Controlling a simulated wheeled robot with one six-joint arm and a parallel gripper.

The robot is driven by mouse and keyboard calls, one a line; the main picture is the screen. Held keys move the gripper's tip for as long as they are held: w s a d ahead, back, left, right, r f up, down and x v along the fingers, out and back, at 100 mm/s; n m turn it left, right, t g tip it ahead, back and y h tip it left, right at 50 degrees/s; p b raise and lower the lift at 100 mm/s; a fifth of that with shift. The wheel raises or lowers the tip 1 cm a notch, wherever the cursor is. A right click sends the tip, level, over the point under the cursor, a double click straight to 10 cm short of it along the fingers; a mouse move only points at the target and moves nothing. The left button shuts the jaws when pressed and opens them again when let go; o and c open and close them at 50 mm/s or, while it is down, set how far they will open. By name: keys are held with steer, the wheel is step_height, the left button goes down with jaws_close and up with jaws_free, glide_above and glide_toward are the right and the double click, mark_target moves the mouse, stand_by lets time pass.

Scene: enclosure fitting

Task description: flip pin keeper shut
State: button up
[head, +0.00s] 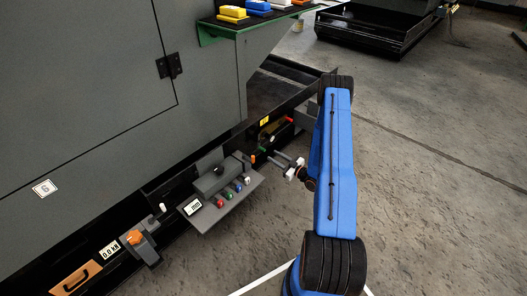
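I cannot clearly make out the pin keeper at this size. A small orange part (250,158) sits at the right end of the grey block (217,179) on the enclosure's lower edge. A separate orange knob (133,238) sits on a grey bracket further left. My gripper (284,160) is at the end of my blue arm, to the right of the grey block and apart from the small orange part. Its two fingers point left with a gap between them, and nothing shows in it.
A grey shelf (243,199) with several coloured buttons and a small display (193,207) juts out below the block. The large grey enclosure (90,100) fills the left. A green-edged ledge (225,32) holds coloured blocks above. Concrete floor (440,190) is open at right.

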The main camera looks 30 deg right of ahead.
mark_target(263, 149)
steer(key=x, duration=0.8)
steer(key=shift+w+a, duration=0.15)
steer(key=shift+w, duration=0.25)
jaws_close()
